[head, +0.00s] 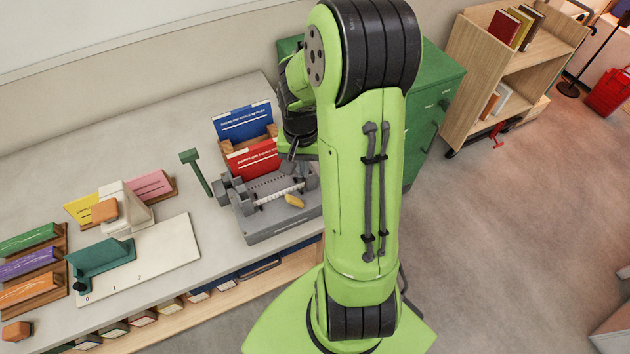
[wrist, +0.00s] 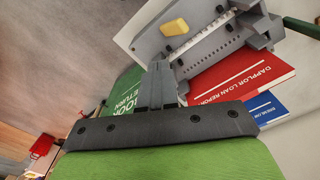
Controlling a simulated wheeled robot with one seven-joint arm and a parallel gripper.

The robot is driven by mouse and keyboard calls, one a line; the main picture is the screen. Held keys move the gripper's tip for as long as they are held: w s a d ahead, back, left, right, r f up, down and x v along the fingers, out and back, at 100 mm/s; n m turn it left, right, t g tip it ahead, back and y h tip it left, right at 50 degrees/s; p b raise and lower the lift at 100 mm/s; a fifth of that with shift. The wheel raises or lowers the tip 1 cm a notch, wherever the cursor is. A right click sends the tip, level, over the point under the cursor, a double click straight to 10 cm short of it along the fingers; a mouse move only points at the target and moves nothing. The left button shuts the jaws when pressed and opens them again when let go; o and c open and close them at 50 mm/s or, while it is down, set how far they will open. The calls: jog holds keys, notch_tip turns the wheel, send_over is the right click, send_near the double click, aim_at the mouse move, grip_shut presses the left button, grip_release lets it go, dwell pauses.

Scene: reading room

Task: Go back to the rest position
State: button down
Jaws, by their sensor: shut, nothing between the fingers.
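My gripper (wrist: 160,75) shows in the wrist view with its fingers together and nothing between them. In the head view my gripper (head: 291,154) is partly hidden by my arm and hangs above the back right of a grey desk machine (head: 270,230). In the wrist view the machine (wrist: 205,40) lies beyond the fingertips. I cannot tell whether the fingertips touch it.
A red booklet (head: 252,160) and a blue booklet (head: 243,122) stand behind the machine. A white board (head: 165,255) with a teal holder (head: 102,258) lies left. A green cabinet (head: 440,85) and a wooden book cart (head: 490,60) stand right, beside open floor.

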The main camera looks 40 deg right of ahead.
jog(key=shift+f, duration=0.15)
jog(key=s+a+r+n+t+h, duration=0.1)
jog(key=s+a+r+n+t, duration=0.15)
jog(key=a+r, duration=0.55)
jog(key=s+a+r+n+t+y, duration=0.1)
jog(key=s+a+r+n+t, duration=0.2)
jog(key=s+a+r+n, duration=0.3)
jog(key=s+r, duration=0.3)
jog(key=s, duration=0.1)
jog(key=shift+a+r+n, duration=0.2)
jog(key=shift+a+n, duration=0.15)
jog(key=shift+a, duration=0.05)
